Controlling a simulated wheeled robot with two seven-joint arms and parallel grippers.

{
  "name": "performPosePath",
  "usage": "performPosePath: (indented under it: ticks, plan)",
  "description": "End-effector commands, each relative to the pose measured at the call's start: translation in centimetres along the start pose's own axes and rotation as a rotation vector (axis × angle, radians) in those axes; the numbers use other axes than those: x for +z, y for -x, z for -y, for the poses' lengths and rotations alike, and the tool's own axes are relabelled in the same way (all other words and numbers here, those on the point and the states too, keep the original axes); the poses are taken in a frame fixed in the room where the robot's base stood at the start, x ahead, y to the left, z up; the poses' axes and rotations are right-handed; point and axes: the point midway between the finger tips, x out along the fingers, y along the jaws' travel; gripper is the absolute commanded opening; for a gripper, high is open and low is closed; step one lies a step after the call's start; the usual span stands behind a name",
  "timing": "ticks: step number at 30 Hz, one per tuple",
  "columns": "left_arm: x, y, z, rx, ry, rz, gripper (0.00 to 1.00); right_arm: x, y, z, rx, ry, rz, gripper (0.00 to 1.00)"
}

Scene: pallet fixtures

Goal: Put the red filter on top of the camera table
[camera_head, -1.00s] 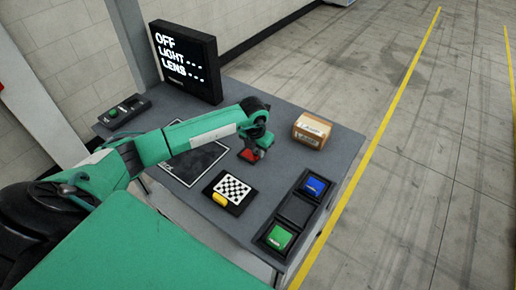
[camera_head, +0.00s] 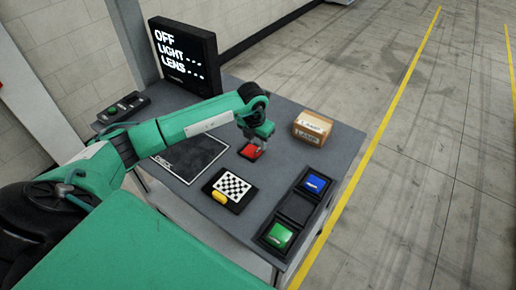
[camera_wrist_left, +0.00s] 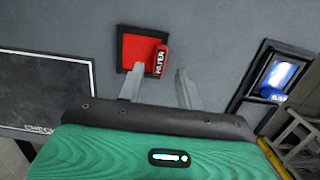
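The red filter (camera_head: 250,152), a red square in a dark frame, lies flat on the grey table (camera_head: 335,165). In the left wrist view the red filter (camera_wrist_left: 136,48) has a red lettered handle (camera_wrist_left: 160,60) at one edge. My left gripper (camera_head: 259,146) is just above it, at its handle side. In the left wrist view the two fingers of my left gripper (camera_wrist_left: 158,84) stand apart with nothing gripped; the handle is just beyond the gap between the tips. I cannot tell whether the fingers touch it. My right gripper is out of view.
A black tray (camera_head: 276,222) holds a blue filter (camera_head: 316,185) and a green filter (camera_head: 280,236), with an empty middle slot. A checkered plate (camera_head: 232,188), a black panel (camera_head: 192,157), a cardboard box (camera_head: 312,128), a screen (camera_head: 184,57) and a button box (camera_head: 123,107) share the table.

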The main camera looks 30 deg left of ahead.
Motion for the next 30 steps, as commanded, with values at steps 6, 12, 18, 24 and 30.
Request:
performPosePath:
  ticks: [6, 12, 18, 24, 30]
  plan:
    - [0.1, 4.6, 0.0, 0.001, -0.001, 0.005, 0.36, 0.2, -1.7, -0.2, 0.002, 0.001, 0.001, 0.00]
    - [0.0, 7.4, 0.0, 0.001, 0.000, 0.001, 0.36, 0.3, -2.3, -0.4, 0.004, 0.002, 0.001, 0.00]
    - [0.0, 8.2, 0.0, 0.001, 0.000, 0.000, 0.36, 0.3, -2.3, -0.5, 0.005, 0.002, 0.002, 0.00]
    - [0.0, 8.2, 0.0, 0.001, 0.000, 0.000, 0.36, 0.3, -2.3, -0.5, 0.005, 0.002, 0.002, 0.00]
    - [0.0, 8.2, 0.0, 0.001, 0.000, 0.000, 0.36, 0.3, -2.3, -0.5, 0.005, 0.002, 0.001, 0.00]
